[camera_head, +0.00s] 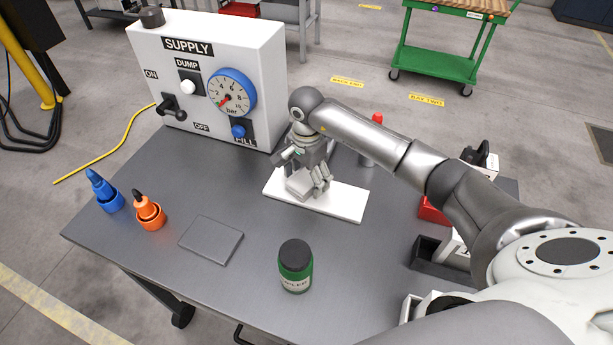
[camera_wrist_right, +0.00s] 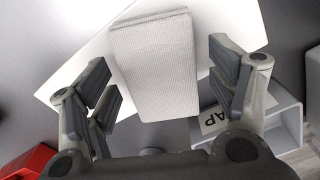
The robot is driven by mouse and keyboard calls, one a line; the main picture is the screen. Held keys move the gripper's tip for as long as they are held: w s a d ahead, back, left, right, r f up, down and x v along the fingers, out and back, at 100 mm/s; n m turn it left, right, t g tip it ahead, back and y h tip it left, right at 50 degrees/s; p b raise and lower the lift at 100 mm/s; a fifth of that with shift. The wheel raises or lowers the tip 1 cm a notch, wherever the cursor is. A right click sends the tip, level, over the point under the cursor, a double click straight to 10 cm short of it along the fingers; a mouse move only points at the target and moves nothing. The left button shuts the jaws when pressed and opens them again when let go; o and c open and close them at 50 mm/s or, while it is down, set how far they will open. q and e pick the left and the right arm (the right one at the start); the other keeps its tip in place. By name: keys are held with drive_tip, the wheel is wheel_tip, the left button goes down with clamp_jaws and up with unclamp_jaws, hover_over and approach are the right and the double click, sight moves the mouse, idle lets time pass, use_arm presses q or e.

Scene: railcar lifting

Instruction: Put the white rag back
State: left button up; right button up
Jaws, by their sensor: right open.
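The white rag (camera_wrist_right: 155,65) is a folded, finely textured pad in the right wrist view. It lies over a white board (camera_wrist_right: 232,28), which also shows on the grey table in the head view (camera_head: 345,202). My right gripper (camera_wrist_right: 168,92) is open, with its fingers on either side of the rag and a visible gap at each side. In the head view my right gripper (camera_head: 308,188) points down over the white board. There its fingers hide much of the rag, and I cannot clearly separate the two. My left gripper is out of view.
The supply panel (camera_head: 208,80) stands at the table's back left. A red box (camera_head: 432,210) and dark tray (camera_head: 428,254) are at right.

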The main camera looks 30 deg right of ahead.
sight(306, 179)
drive_tip(key=shift+r, duration=0.15)
wheel_tip(306, 179, up, 12)
drive_tip(key=b, duration=0.3)
idle(0.6)
